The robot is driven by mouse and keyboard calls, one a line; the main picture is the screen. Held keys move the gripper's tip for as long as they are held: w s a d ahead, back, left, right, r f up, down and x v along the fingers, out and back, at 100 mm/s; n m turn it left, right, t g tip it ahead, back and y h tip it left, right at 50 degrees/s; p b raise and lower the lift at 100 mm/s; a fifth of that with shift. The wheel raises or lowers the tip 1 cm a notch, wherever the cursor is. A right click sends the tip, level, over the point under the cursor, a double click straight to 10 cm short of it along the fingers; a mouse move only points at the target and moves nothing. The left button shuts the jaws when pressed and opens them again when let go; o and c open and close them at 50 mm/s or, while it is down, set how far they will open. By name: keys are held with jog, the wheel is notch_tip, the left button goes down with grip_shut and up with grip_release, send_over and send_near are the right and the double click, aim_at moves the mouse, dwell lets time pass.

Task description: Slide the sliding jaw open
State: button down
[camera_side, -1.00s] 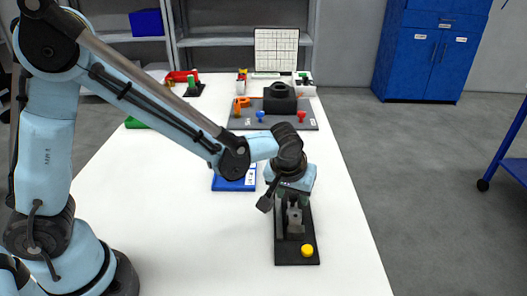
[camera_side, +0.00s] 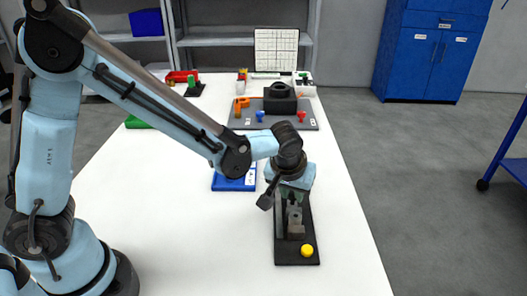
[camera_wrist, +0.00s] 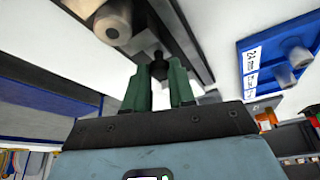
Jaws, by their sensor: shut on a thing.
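The black base plate (camera_side: 283,257) of the sliding-jaw fixture lies on the white table near its right edge. A grey block, seemingly the sliding jaw (camera_side: 296,230), sits on it, with a yellow knob (camera_side: 307,250) at the near end. My gripper (camera_side: 291,196) is over the plate's far part, its fingers partly hidden in the side view. In the wrist view, the green fingers of my gripper (camera_wrist: 160,80) are closed around a small dark post (camera_wrist: 158,62), perhaps the jaw's handle. A round grey part (camera_wrist: 110,22) shows at upper left there.
A blue tray (camera_side: 234,183) with white labels lies left of the fixture, close to my wrist. A grey board (camera_side: 250,124) with coloured pegs and a black block is farther back. The table's near left is clear.

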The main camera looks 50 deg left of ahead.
aim_at(283, 216)
jog(key=shift+w+a, duration=0.75)
jog(key=shift+a, duration=0.05)
jog(key=c, duration=0.9)
grip_release()
jog(key=shift+c, duration=0.2)
jog(key=shift+d+r, duration=0.1)
jog(key=v, duration=1.2)
jog(key=s+a+m+t+h, duration=0.1)
jog(key=s+a+m+t, duration=0.2)
jog(key=s+a, duration=0.7)
jog(key=shift+s+a+f+m+h, duration=0.3)
jog(key=shift+s+f+m+h, duration=0.15)
jog(key=shift+m, duration=0.25)
